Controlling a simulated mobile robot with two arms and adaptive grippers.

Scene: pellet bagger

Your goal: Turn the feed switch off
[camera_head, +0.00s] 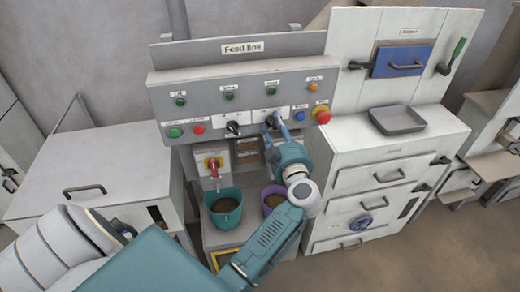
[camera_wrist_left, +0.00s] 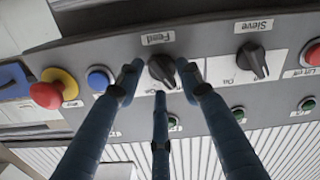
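The feed switch (camera_wrist_left: 162,70) is a black rotary knob below the "Feed" label in the left wrist view. Its narrow end points down and slightly right there. In the head view it sits on the grey "Feed line" panel (camera_head: 240,84), largely covered by my left gripper (camera_head: 275,122). The left wrist view shows the left gripper (camera_wrist_left: 160,75) with its three dark blue fingers spread around the knob, a small gap visible at each side. I cannot tell whether any finger touches it. The position marks beside the knob are partly hidden by the fingers. My right gripper is not in view.
The sieve knob (camera_wrist_left: 252,60) is beside the feed switch. A blue button (camera_wrist_left: 98,80) and a red emergency button (camera_wrist_left: 55,90) are on the other side. Below the panel stand a teal bucket (camera_head: 223,207) and a purple bucket (camera_head: 272,198). A grey tray (camera_head: 398,119) lies on the right cabinet.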

